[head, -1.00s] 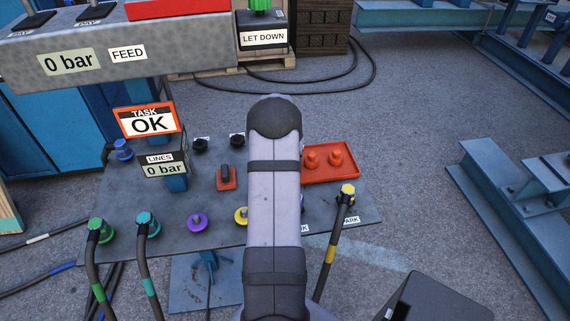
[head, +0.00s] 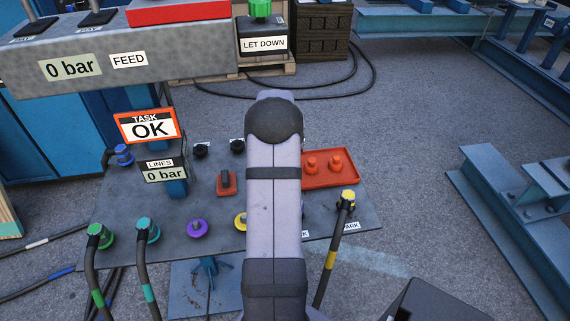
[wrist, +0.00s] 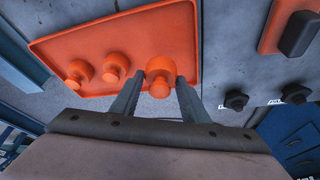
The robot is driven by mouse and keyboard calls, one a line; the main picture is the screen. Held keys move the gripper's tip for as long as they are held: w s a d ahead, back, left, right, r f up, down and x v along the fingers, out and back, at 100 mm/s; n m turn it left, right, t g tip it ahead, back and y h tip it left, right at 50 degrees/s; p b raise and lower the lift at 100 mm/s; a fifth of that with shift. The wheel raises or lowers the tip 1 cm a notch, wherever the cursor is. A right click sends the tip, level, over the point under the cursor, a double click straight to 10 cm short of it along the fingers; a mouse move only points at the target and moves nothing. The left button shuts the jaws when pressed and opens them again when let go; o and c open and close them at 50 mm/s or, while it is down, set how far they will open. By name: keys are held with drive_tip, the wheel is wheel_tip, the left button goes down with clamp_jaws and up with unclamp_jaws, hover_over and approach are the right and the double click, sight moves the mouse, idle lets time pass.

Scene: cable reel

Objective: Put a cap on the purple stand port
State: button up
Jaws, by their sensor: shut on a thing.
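The purple stand port (head: 197,228) is on the grey stand plate in the head view, to the left of my arm, with no cap on it. My gripper (wrist: 161,78) shows in the wrist view, its two fingers shut on an orange cap (wrist: 160,70) at the edge of the orange tray (wrist: 150,38). I cannot tell whether this cap touches the tray. Two more orange caps (wrist: 97,70) stand in the tray beside it; they also show in the head view (head: 323,162). My arm hides the gripper and held cap in the head view.
Green (head: 100,236), teal (head: 148,230) and yellow (head: 347,200) hose ends stand up along the plate's front. A yellow port (head: 240,220) is partly behind my arm. A lines gauge (head: 163,171) and a red block with a dark handle (head: 226,182) stand farther back.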

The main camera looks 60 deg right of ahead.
wheel_tip(320, 180, up, 5)
drive_tip(key=shift+r, duration=0.2)
drive_tip(key=shift+w+a+r, duration=0.1)
drive_tip(key=shift+r, duration=0.05)
drive_tip(key=w+a+r+n+p, duration=0.15)
drive_tip(key=w+a, duration=0.25)
drive_tip(key=a, duration=0.4)
drive_tip(key=w+a+n+p, duration=0.1)
drive_tip(key=w+a+p, duration=0.15)
drive_tip(key=a, duration=0.55)
drive_tip(key=n+t+y+p, duration=0.1)
drive_tip(key=n+t+p, duration=0.1)
drive_tip(key=n, duration=0.1)
hover_over(195, 223)
drive_tip(key=shift+r, duration=0.35)
drive_tip(key=shift+f, duration=0.15)
drive_tip(key=shift+y, duration=0.3)
wheel_tip(195, 223, down, 7)
drive_tip(key=b, duration=0.5)
drive_tip(key=shift+d+f+b, duration=0.1)
drive_tip(key=shift+f+b, duration=0.65)
drive_tip(key=shift+b, duration=0.55)
drive_tip(key=shift+f+b, duration=0.35)
drive_tip(key=shift+b, duration=0.3)
